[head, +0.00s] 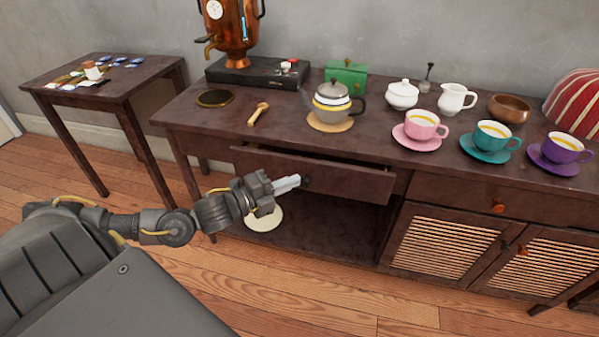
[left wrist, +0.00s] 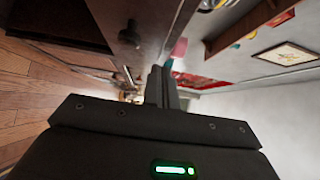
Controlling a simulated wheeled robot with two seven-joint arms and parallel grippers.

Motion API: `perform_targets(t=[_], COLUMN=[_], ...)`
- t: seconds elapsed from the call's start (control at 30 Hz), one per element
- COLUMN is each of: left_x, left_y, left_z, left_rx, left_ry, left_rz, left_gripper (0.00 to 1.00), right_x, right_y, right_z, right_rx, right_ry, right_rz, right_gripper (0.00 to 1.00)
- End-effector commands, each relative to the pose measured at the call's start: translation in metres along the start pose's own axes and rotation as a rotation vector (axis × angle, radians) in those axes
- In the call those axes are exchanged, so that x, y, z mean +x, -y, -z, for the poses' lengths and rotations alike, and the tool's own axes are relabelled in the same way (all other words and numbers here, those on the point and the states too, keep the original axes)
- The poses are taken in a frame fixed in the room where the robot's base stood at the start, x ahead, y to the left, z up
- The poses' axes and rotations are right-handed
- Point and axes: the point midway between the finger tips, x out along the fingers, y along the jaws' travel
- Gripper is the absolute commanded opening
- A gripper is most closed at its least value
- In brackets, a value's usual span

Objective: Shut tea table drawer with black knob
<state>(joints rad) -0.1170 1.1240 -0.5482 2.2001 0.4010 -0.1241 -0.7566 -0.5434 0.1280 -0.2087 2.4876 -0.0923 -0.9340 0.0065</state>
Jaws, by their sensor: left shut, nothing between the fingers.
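The dark wood drawer (head: 350,184) of the tea table (head: 290,143) is pulled partly out; its front stands forward of the tabletop edge. In the head view its black knob (head: 307,181) shows just beyond my left fingertips. My left gripper (head: 297,181) is shut and empty in front of the drawer face, close to the knob; I cannot tell whether it touches. In the left wrist view the shut fingers (left wrist: 161,88) point ahead, and a dark knob (left wrist: 131,34) shows above and left of them, on a dark wood face. My right gripper is not in view.
On the tabletop stand a teapot (head: 333,103), a copper urn (head: 230,30), a green box (head: 346,77) and several cups on saucers. Another drawer with an orange knob (head: 498,207) is at the right. A pale disc (head: 264,219) lies on the lower shelf.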

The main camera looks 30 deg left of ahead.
Motion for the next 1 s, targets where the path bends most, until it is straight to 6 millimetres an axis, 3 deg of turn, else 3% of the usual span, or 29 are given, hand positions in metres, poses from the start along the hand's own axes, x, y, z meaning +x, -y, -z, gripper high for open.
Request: perform_targets(t=[0.1, 0.3, 0.87, 1.0], left_x=[0.021, 0.038, 0.046, 0.059], left_y=[0.001, 0.000, 0.000, 0.002], left_z=[0.000, -0.021, -0.030, -0.043], left_rx=[-0.001, 0.001, -0.001, -0.001], left_ry=[0.001, 0.001, 0.001, 0.003], left_rz=[0.006, 0.001, 0.000, 0.002], left_gripper=[0.00, 0.00, 0.00, 0.00], right_x=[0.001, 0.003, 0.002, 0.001], right_y=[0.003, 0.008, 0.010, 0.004], right_z=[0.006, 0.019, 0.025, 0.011], right_rx=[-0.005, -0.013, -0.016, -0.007], right_ry=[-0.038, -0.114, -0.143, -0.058], right_rz=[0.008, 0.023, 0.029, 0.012], right_gripper=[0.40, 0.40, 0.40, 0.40])
